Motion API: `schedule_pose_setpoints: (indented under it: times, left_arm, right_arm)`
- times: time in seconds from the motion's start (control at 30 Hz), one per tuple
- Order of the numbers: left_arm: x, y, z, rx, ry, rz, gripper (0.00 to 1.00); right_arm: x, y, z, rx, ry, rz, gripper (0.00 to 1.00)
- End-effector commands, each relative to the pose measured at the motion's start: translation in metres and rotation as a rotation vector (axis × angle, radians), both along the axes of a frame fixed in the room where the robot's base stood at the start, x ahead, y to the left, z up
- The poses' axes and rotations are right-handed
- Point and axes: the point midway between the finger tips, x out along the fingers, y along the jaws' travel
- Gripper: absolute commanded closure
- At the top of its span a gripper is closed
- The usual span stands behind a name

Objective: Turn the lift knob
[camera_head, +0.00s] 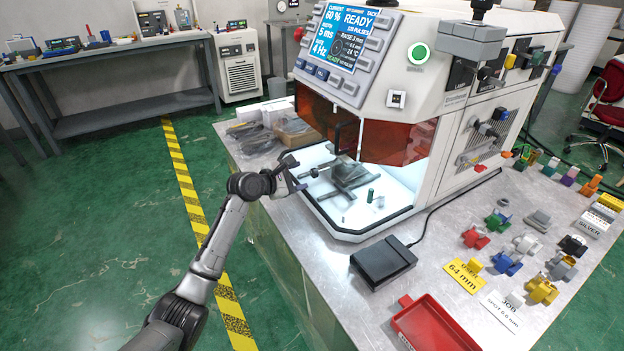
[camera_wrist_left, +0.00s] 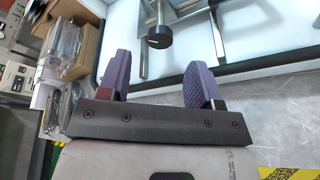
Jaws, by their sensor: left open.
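A round black knob (camera_wrist_left: 160,37) on a metal shaft, which looks like the lift knob, shows in the left wrist view. In the head view the knob (camera_head: 313,173) is small, at the left side of the grey fixture (camera_head: 349,177) in the machine's lit chamber. My left gripper (camera_head: 297,174) is at the chamber's open front left, close to the knob. In the left wrist view the purple fingers (camera_wrist_left: 158,72) are spread and empty. The knob lies ahead of the gap between them, apart from both fingers. My right gripper cannot be made out.
The orange machine window (camera_head: 398,142) is above and right of the chamber opening. Bagged parts and a cardboard box (camera_head: 295,127) lie left of the machine. A black pedal (camera_head: 383,262), a red tray (camera_head: 435,325) and several coloured parts lie on the bench in front.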

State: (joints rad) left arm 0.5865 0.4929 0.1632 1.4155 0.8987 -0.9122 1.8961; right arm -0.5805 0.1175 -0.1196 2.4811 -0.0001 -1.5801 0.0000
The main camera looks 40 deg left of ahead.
Motion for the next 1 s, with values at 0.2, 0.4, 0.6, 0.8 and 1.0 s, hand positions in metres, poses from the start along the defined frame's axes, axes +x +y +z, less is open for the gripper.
schedule_pose_setpoints:
  times: [0.2, 0.4, 0.6, 0.8, 1.0]
  left_arm:
    - [0.034, -0.007, -0.012, 0.001, 0.0, 0.0, 0.41]
    - [0.05, -0.01, -0.016, 0.002, 0.0, -0.001, 0.41]
    - [0.057, -0.011, -0.017, 0.002, -0.001, 0.0, 0.41]
    - [0.058, -0.012, -0.017, 0.002, -0.001, 0.0, 0.41]
    - [0.057, -0.011, -0.018, 0.002, 0.0, 0.0, 0.51]
  right_arm:
    - [0.0, 0.001, -0.018, 0.002, 0.0, -0.001, 1.0]
    - [0.0, 0.001, -0.025, 0.002, 0.001, -0.001, 1.0]
    - [0.0, 0.0, -0.027, 0.001, 0.001, 0.0, 1.0]
    - [0.0, -0.001, -0.027, -0.006, 0.001, 0.004, 1.0]
    - [0.0, -0.002, -0.027, -0.007, 0.001, 0.005, 1.0]
